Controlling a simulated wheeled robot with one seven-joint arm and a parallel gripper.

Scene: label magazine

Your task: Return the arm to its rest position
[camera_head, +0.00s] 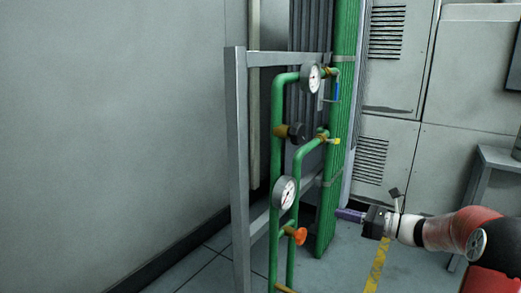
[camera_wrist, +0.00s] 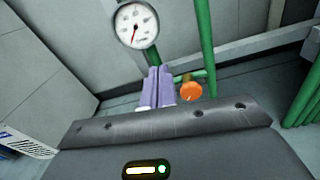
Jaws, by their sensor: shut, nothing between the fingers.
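My gripper (camera_head: 350,215) reaches in from the right in the head view, low beside the green pipes. It also shows in the wrist view (camera_wrist: 160,75), where its two purple fingers lie together, shut and empty. My arm is stretched out to the left, with the red and white links at the lower right. An orange valve knob (camera_head: 297,235) on the pipes is left of the fingers in the head view. In the wrist view the knob (camera_wrist: 190,91) shows just right of the fingertips. I cannot tell the exact gap, and the gripper does not hold it.
A grey frame (camera_head: 238,150) carries green pipes (camera_head: 277,150) with an upper gauge (camera_head: 311,77), a lower gauge (camera_head: 285,193) and a black knob (camera_head: 296,132). Grey cabinets (camera_head: 390,150) stand behind. A grey table (camera_head: 495,158) is at the right. The floor shows a yellow stripe (camera_head: 377,265).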

